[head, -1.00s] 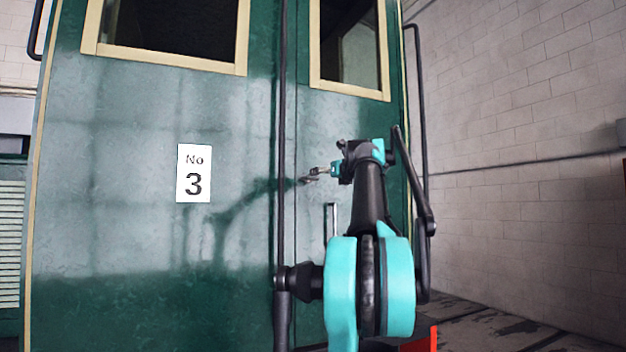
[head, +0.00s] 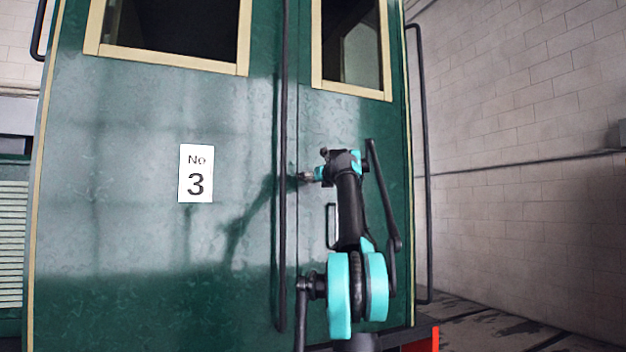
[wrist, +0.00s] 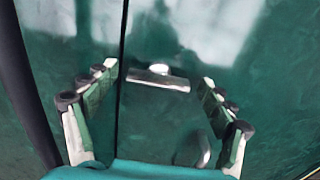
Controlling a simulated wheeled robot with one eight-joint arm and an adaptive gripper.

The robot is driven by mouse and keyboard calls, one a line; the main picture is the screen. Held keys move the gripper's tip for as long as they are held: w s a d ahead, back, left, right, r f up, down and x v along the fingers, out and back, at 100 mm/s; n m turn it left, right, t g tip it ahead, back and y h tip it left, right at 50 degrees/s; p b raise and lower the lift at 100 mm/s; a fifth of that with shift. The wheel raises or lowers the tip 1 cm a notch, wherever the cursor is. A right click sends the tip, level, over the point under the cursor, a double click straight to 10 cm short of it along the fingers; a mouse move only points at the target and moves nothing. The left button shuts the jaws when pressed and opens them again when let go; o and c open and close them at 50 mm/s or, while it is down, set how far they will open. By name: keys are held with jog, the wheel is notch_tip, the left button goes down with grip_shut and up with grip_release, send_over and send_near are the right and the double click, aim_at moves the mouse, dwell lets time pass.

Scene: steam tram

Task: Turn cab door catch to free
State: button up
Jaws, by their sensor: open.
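The cab door catch (wrist: 158,79) shows in the wrist view as a short silver bar with a bright round part at its upper edge. It lies nearly level on the green cab door (wrist: 245,85), just right of a dark vertical seam. My gripper (head: 304,178) is open, and its fingers stand on both sides of the catch in the wrist view. I cannot tell whether either finger touches it. In the head view my gripper hides the catch at the door seam.
A long black vertical rail (head: 282,120) runs just left of my gripper; it also shows in the wrist view (wrist: 22,85). A small upright door handle (head: 329,226) is below my wrist. Another black rail (head: 424,170) stands at the right edge. A plate (head: 195,174) reads No 3.

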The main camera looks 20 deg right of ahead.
jog(key=shift+w, duration=0.2)
jog(key=shift+c, duration=0.6)
jog(key=c, duration=1.6)
jog(key=shift+o, duration=0.2)
jog(key=shift+n, duration=0.4)
jog(key=n, duration=1.6)
jog(key=shift+a+f+n, duration=0.25)
jog(key=shift+n, duration=0.45)
